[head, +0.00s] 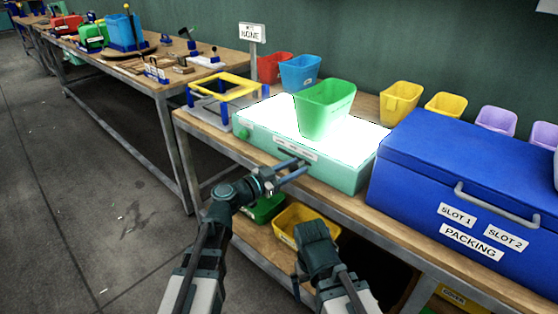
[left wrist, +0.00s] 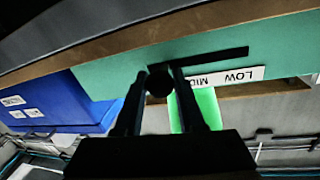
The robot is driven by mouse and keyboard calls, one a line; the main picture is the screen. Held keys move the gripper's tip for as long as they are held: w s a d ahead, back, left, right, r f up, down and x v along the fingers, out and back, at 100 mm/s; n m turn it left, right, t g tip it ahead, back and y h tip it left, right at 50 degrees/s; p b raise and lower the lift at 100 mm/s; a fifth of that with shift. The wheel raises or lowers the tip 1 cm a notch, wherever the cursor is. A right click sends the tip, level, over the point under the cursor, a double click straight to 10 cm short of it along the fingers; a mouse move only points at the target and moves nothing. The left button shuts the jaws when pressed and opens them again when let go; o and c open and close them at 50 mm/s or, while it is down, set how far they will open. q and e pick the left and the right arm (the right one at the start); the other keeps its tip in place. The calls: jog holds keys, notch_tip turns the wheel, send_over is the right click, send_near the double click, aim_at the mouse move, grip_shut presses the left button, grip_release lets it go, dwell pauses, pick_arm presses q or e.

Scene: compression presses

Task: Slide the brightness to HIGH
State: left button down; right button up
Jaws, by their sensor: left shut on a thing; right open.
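A teal light box (head: 340,176) with a glowing white top stands on the bench. A brightness slot with a white LOW/MID label (left wrist: 238,76) is on its front; the rest of the label is hidden by my fingers. The dark round slider knob (left wrist: 158,82) sits between the fingers at the slot's end away from LOW. My left gripper (head: 300,168) is shut on it; the left wrist view also shows the gripper (left wrist: 158,90). In the head view the knob is hidden. My right gripper (head: 313,234) is open, low before the bench, apart from the box.
A green bin (head: 325,110) stands on the glowing top. A blue PACKING box (head: 415,165) is close on the right. A yellow frame on a stand (head: 228,88) is on the left. A yellow bin (head: 290,222) sits on the lower shelf. The floor at left is clear.

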pick_arm(q)
jog(key=shift+s+d, duration=0.55)
jog(key=shift+d, duration=0.05)
jog(key=c, duration=0.5)
grip_release()
jog(key=shift+d, duration=0.1)
jog(key=shift+s, duration=0.1)
